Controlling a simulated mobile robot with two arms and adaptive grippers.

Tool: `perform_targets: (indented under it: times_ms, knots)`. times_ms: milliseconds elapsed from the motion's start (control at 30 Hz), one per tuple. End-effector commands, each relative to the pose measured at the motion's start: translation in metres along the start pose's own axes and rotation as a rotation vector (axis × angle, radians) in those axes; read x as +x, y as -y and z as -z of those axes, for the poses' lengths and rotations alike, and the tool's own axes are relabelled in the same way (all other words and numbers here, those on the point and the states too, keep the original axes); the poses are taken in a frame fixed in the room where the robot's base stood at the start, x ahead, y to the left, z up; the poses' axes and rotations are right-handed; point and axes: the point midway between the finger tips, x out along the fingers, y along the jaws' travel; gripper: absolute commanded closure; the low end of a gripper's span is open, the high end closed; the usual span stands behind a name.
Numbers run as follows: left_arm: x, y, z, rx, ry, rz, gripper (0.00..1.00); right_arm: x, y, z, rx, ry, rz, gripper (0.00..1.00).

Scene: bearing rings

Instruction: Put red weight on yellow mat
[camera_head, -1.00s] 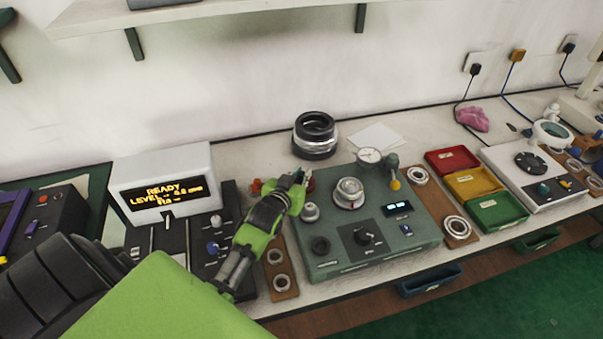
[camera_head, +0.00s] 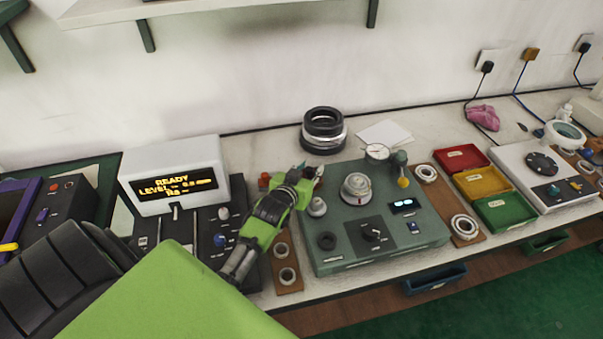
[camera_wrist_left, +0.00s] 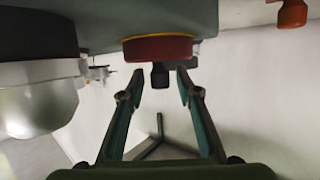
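The red weight (camera_wrist_left: 158,48) is a red disc with a black knob (camera_wrist_left: 160,76) in the left wrist view, which looks upside down. A thin yellow edge (camera_wrist_left: 157,36) shows along the disc on its bench side; I cannot tell whether it is the yellow mat. My left gripper (camera_wrist_left: 158,78) is open, a fingertip on each side of the knob with gaps between. In the head view my left gripper (camera_head: 310,176) is at the back left corner of the green instrument, with a small red patch (camera_head: 319,170) at its tips. My right gripper is not in view.
The green instrument (camera_head: 345,258) with knobs is right of my gripper. A black and silver ring stack (camera_head: 323,132) stands behind. An orange-red piece (camera_wrist_left: 292,14) also shows in the left wrist view. A white display box (camera_head: 170,150) is on the left. Red, yellow and green trays are on the right.

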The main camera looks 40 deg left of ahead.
Motion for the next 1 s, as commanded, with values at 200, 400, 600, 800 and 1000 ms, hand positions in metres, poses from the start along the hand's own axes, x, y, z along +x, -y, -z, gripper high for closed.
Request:
perform_targets:
  times_ms: [200, 400, 600, 800, 1000]
  knots:
    - [-0.038, 0.0, -0.003, -0.001, -0.001, 0.0, 0.69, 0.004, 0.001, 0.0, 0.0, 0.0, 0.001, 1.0]
    - [-0.078, 0.0, -0.003, 0.0, 0.0, 0.0, 0.69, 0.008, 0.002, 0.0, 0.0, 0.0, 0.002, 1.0]
    - [-0.107, 0.0, -0.001, -0.001, -0.002, 0.0, 0.69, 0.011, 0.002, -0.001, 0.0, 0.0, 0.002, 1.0]
    - [-0.118, 0.0, 0.0, 0.0, -0.002, 0.0, 0.69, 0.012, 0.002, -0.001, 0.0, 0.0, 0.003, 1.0]
    - [-0.119, 0.0, 0.0, 0.0, -0.003, 0.0, 0.69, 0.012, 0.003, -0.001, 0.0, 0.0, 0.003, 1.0]
